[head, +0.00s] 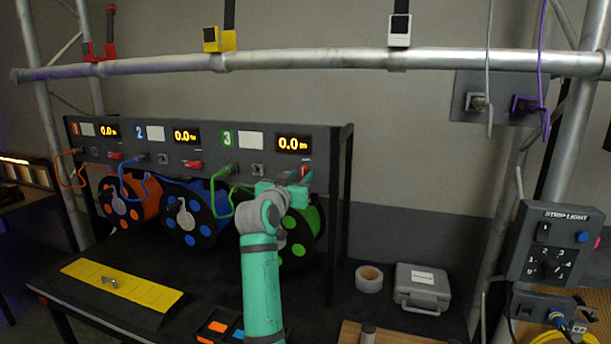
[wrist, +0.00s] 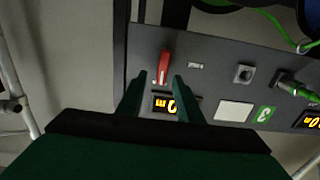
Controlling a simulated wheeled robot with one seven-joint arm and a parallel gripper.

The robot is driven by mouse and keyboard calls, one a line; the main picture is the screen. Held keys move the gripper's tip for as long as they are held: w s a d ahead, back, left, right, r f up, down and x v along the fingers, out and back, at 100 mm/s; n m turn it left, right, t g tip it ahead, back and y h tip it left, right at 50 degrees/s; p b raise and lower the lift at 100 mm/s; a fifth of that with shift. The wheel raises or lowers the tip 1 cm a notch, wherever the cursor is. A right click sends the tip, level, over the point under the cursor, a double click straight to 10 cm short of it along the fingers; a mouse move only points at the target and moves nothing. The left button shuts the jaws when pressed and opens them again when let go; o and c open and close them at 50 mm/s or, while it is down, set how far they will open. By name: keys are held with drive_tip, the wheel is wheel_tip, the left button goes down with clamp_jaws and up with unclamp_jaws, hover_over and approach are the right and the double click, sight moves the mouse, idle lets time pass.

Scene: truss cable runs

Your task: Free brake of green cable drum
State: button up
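The green cable drum (head: 311,226) hangs under the right end of the dark control panel (head: 330,142), below the section marked 3. My arm hides much of it. The section's red lever (wrist: 165,68) stands on the panel face beside a small label. It shows partly behind my gripper (head: 287,188) in the head view. In the wrist view, my gripper (wrist: 160,78) is open, its two dark fingers on either side of the lever's line. The lever lies around the fingertips; I cannot tell whether they touch it. The green cable's plug (wrist: 290,86) sits beside a knob (wrist: 243,73).
Orange (head: 128,203) and blue (head: 190,215) drums hang left, with red levers above. A yellow strip (head: 120,285), tape roll (head: 369,279) and grey case (head: 421,289) lie on the bench. A truss bar (head: 300,61) crosses above; a strip-light box (head: 552,245) is at right.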

drive_tip(key=shift+x, duration=1.3)
